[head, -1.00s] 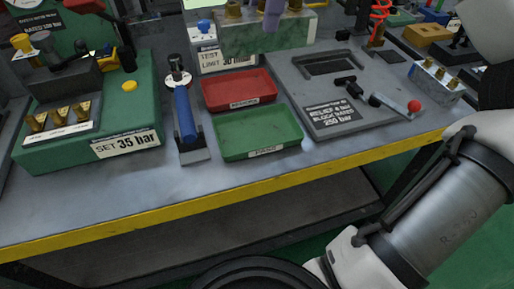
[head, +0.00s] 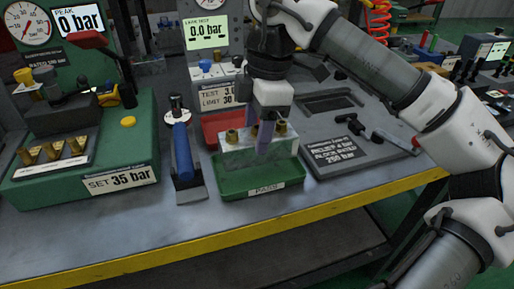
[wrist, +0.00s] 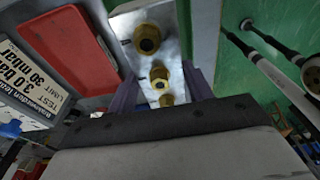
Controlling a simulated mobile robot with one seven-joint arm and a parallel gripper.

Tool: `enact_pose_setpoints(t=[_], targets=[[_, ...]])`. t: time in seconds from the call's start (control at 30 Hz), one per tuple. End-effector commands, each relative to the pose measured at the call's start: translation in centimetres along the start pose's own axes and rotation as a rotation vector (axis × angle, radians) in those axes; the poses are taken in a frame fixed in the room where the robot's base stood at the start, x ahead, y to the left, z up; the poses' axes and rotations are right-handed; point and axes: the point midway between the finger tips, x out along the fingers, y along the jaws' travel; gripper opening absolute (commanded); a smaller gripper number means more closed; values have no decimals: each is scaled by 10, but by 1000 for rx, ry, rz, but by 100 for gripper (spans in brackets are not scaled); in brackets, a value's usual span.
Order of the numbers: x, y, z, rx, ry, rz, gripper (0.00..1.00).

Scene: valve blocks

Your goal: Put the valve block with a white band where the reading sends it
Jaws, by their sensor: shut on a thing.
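My gripper (head: 258,130), with purple fingers, is shut on a pale metallic valve block (head: 284,148) with brass fittings on top. In the head view the block is over the green tray (head: 232,189), close to it; I cannot tell whether it touches the tray floor. In the wrist view the block (wrist: 172,45) is between the fingers. I cannot make out a white band. The red tray (head: 212,122) is behind, partly hidden by the block.
A green test stand (head: 140,157) marked SET 35 bar stands at the left. A blue-handled tool (head: 182,150) stands left of the trays. A dark plate with a slot (head: 350,148) and a red-tipped lever lies at the right. The bench's yellow front edge (head: 200,245) is clear.

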Motion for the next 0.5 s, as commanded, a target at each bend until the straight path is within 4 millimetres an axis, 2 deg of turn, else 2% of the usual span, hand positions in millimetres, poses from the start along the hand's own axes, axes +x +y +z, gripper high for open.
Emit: enact_pose_setpoints(t=[0.17,0.4,0.5], targets=[[10,0,1,-1,1,2,0],[41,0,6,-2,2,2,0],[44,0,6,-1,1,3,0]])
